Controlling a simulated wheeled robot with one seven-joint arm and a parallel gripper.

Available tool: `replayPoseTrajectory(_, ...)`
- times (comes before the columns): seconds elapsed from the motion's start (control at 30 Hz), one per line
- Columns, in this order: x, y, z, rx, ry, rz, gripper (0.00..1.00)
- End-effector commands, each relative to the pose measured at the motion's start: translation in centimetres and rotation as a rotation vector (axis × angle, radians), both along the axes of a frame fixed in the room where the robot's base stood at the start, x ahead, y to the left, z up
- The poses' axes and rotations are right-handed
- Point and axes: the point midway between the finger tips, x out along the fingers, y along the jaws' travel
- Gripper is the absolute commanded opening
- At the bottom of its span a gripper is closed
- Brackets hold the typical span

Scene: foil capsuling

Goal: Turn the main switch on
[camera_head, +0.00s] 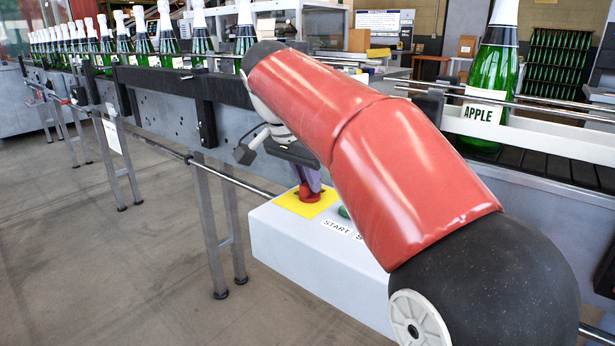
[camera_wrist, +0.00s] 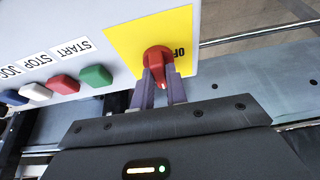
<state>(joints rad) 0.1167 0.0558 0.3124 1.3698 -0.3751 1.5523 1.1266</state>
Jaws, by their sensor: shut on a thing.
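The main switch is a red rotary knob (camera_wrist: 158,60) on a yellow plate (camera_wrist: 122,44) on a white control box. In the wrist view an "OFF" label shows beside the knob. My gripper (camera_wrist: 163,76) has its two purple-grey fingers on either side of the knob's handle and is shut on it. In the head view the knob (camera_head: 306,196) shows below my gripper (camera_head: 309,184), partly covered by the fingers. The yellow plate (camera_head: 322,203) lies around it.
The control box (camera_head: 285,238) also bears a green START button (camera_wrist: 96,75), a red STOP button (camera_wrist: 63,84), a white button (camera_wrist: 35,92) and a blue button (camera_wrist: 13,97). A conveyor rail (camera_head: 165,100) with several green bottles runs behind. A large bottle (camera_head: 490,80) stands at right.

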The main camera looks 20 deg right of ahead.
Motion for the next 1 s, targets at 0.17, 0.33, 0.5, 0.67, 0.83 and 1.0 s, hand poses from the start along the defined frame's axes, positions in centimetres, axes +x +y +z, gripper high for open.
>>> replayPoseTrajectory(0.17, 0.0, 0.0, -0.1, 0.001, 0.001, -0.002, 0.0)
replayPoseTrajectory(0.33, 0.0, 0.0, -0.1, 0.002, 0.001, -0.002, 0.26)
replayPoseTrajectory(0.5, 0.0, 0.0, 0.0, 0.001, 0.0, -0.001, 0.36)
replayPoseTrajectory(0.67, 0.0, 0.0, 0.0, 0.001, 0.0, -0.001, 0.36)
replayPoseTrajectory(0.83, -0.2, 0.4, 1.2, 0.002, -0.002, 0.001, 0.36)
replayPoseTrajectory(1.0, -0.9, 1.4, 4.0, 0.002, -0.003, 0.002, 0.36)
